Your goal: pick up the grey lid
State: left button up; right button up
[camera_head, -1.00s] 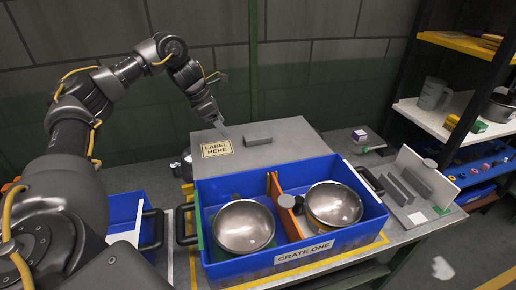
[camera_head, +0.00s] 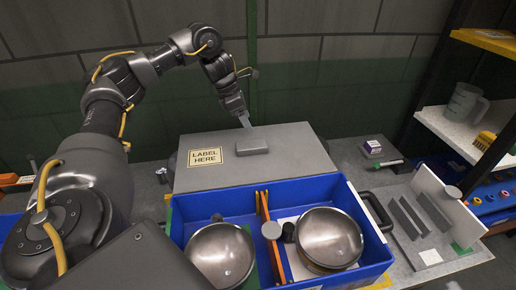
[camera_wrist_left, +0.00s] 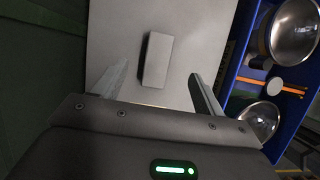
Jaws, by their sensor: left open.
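The grey lid (camera_head: 292,166) is a large flat panel behind the blue crate, with a "LABEL HERE" sticker on its left part. A raised grey block handle (camera_head: 252,147) sits on its top. My left gripper (camera_head: 246,121) is over the lid, just above and behind the handle in the head view. In the left wrist view the gripper (camera_wrist_left: 158,73) is open and empty, its fingers apart on either side of the handle (camera_wrist_left: 156,60). The lid (camera_wrist_left: 110,25) fills the middle of that view. My right gripper is not in view.
Shelves (camera_head: 452,130) stand at the far right. A wall is behind.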

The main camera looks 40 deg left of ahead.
aim_at(251, 144)
pick_arm(q)
jog(key=shift+s+f+b, duration=0.5)
jog(key=shift+s+f, duration=0.05)
jog(key=shift+f, duration=0.3)
jog(key=shift+s+f, duration=0.1)
jog(key=shift+f, duration=0.3)
jog(key=shift+w+f, duration=0.35)
jog(key=shift+f, duration=0.25)
jog(key=shift+w+f, duration=0.35)
jog(key=shift+f, duration=0.25)
jog(key=shift+d, duration=0.15)
jog(key=shift+s+f+p, duration=0.1)
jog(key=shift+p, duration=0.3)
jog(key=x, duration=0.1)
jog(key=p+x, duration=0.1)
jog(key=x, duration=0.3)
jog(key=shift+s+a+f, duration=0.15)
jog(key=shift+s+a, duration=0.15)
jog(key=shift+a, duration=0.1)
jog(key=shift+c, duration=0.5)
jog(key=c, duration=1.3)
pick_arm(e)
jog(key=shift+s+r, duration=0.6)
